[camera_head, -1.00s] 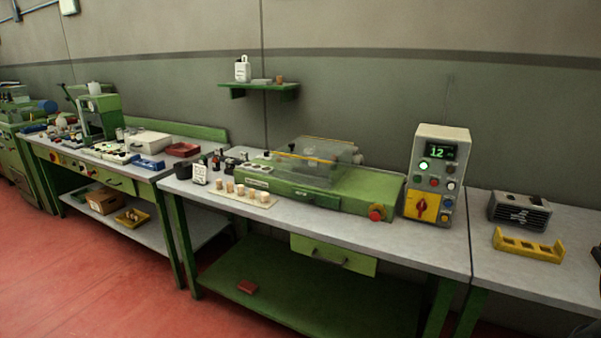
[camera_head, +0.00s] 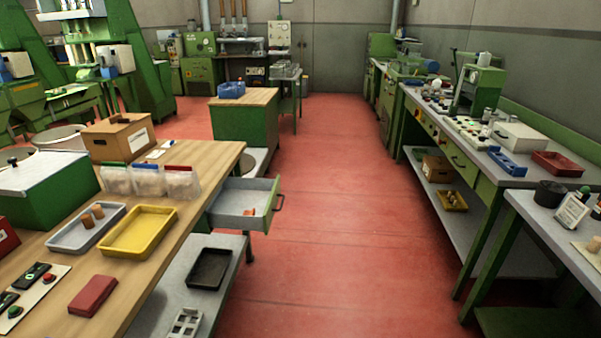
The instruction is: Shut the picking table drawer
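The drawer (camera_head: 240,203) juts out to the right from under the wooden top of the picking table (camera_head: 215,160) in the head view. It stands open over the aisle. It has a grey inside, a green front and a dark handle (camera_head: 279,202) on that front. A small orange-brown thing lies inside it. My gripper does not show in the head view.
The red floor aisle (camera_head: 330,230) right of the drawer is clear. A green bench line (camera_head: 480,150) runs along the right wall. A lower grey shelf with a black tray (camera_head: 211,268) sits below the drawer. A green cabinet (camera_head: 245,120) stands beyond the table.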

